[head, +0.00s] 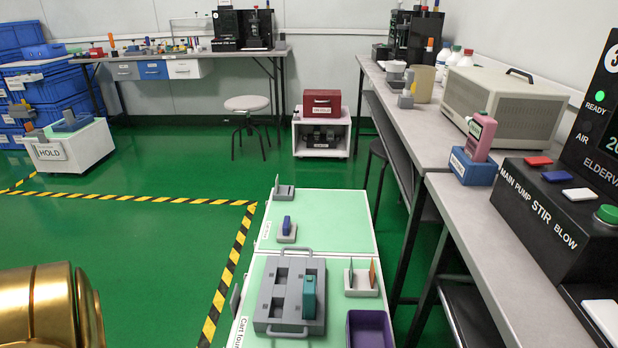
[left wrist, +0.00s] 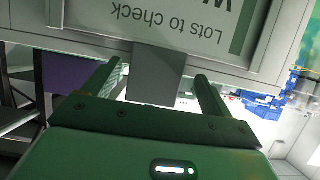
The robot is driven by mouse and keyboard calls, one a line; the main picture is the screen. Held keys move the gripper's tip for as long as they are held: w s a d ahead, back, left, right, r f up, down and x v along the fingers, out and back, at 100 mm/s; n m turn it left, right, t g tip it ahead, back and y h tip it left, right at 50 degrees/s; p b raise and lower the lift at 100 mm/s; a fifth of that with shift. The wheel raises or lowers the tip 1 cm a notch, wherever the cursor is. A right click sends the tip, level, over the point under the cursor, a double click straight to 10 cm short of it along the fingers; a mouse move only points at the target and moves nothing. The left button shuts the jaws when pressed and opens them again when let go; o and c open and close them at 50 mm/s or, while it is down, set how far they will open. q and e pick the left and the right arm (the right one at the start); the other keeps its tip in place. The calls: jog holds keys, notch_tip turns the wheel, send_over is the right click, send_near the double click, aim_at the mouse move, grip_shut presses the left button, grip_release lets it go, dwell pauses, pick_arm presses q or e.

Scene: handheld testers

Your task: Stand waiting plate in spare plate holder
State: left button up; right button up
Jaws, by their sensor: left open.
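In the head view a pale plate holder (head: 362,291) stands on the cart's near green mat, with a green plate (head: 349,276) and an orange plate (head: 373,273) upright in it. I cannot tell which plate or holder is the waiting or spare one. A grey holder (head: 284,194) with a thin upright piece stands at the far end of the cart. My left gripper (left wrist: 160,70) is open in the left wrist view. A flat grey piece (left wrist: 157,82) shows between its fingers; contact cannot be told. My right gripper is not in view.
A grey tray (head: 270,323) with handles holds a teal tester (head: 309,297). A purple bin (head: 371,318) and a small holder with a blue piece (head: 287,223) are also on the cart. A grey bench (head: 455,205) runs along the right.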

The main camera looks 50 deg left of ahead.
pick_arm(q)
jog(key=s+d+r+m+t+h+p, duration=0.3)
jog(key=d+r+m+t+h, duration=0.4)
jog(key=d, duration=0.5)
jog(key=s+d+m+g+h, duration=0.4)
jog(key=s+m+g+h, duration=0.1)
jog(key=s+m+h, duration=0.15)
jog(key=s+a+m+g+y, duration=0.4)
jog(key=s+a+g, duration=0.4)
jog(key=s+a, duration=0.5)
jog(key=s+y, duration=0.1)
jog(key=s, duration=0.1)
jog(key=shift+s+a+f+g, duration=0.2)
jog(key=shift+s+a+g, duration=0.1)
jog(key=shift+s+g, duration=0.1)
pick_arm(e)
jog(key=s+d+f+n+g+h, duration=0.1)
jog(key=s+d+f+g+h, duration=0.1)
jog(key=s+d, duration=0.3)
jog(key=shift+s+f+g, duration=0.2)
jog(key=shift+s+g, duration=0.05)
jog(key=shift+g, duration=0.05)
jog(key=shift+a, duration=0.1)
